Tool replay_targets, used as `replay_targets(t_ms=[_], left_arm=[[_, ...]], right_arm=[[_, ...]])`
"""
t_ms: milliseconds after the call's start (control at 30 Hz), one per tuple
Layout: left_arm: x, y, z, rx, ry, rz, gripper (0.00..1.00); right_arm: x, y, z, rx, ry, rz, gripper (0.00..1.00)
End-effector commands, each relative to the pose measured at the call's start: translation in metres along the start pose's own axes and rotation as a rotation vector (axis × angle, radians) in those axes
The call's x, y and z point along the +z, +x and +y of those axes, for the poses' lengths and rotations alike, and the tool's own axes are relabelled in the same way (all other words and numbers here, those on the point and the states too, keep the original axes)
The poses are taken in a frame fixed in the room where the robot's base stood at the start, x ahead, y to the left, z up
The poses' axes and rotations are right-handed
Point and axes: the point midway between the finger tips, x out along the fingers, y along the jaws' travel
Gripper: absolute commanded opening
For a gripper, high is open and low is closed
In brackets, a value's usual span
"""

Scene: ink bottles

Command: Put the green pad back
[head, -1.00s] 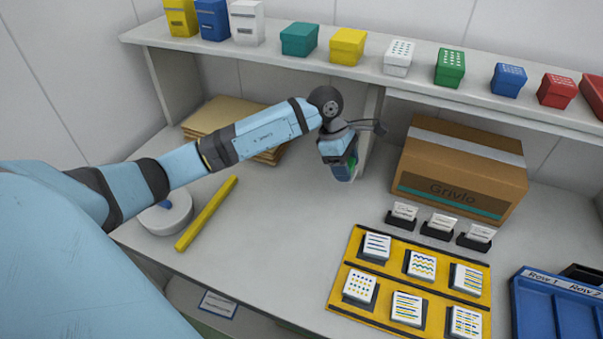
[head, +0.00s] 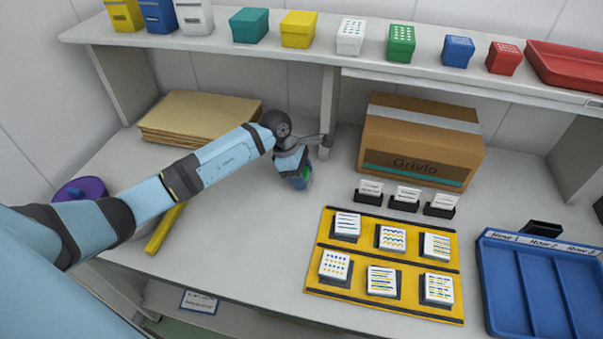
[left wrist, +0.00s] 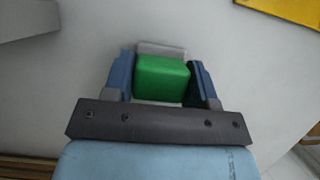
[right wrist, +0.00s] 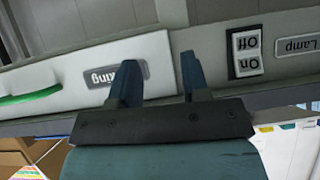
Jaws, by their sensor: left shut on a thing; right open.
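The green pad (left wrist: 162,78) is a small green block in the left wrist view, held between the two fingers of my left gripper (left wrist: 161,82). A pale grey edge shows just beyond the pad. In the head view my left gripper (head: 297,180) is low over the desk, left of the cardboard box; only a sliver of green shows there. I cannot tell whether the pad touches the desk. My right gripper (right wrist: 155,82) is open and empty in the right wrist view, in front of a pale panel; it is outside the head view.
The cardboard box (head: 421,140) stands at the back. A yellow board (head: 318,278) with several patterned blocks and a blue tray (head: 500,299) lie right. The shelf (head: 330,57) above holds coloured boxes. A yellow bar (head: 160,232) lies left. A lamp switch (right wrist: 247,51) is near my right gripper.

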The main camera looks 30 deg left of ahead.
Motion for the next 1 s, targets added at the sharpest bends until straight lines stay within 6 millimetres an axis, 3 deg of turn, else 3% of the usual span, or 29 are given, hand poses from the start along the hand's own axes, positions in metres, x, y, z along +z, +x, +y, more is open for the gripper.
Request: replay_targets(t_ms=[267,300,400,767,867,1000], left_arm=[[-0.002,0.003,0.0,0.001,0.0,0.0,0.33],[-0.002,0.003,0.0,0.001,0.0,0.0,0.54],[-0.001,0.002,0.0,0.001,0.0,0.0,0.77],[0.001,-0.003,0.0,0.0,0.001,0.0,0.78],[-0.001,-0.014,0.001,0.003,0.002,0.002,0.78],[-0.001,-0.043,0.002,0.006,0.003,0.002,0.78]], right_arm=[[0.003,0.003,0.0,-0.001,0.0,0.001,0.43],[0.003,0.003,0.0,-0.002,0.001,0.0,0.43],[0.001,0.002,0.0,-0.002,0.001,0.0,0.43],[-0.005,-0.001,0.0,0.0,0.0,0.004,0.43],[-0.002,0.0,0.0,0.0,-0.001,0.006,0.43],[0.0,0.001,0.001,0.001,-0.001,0.003,0.43]])
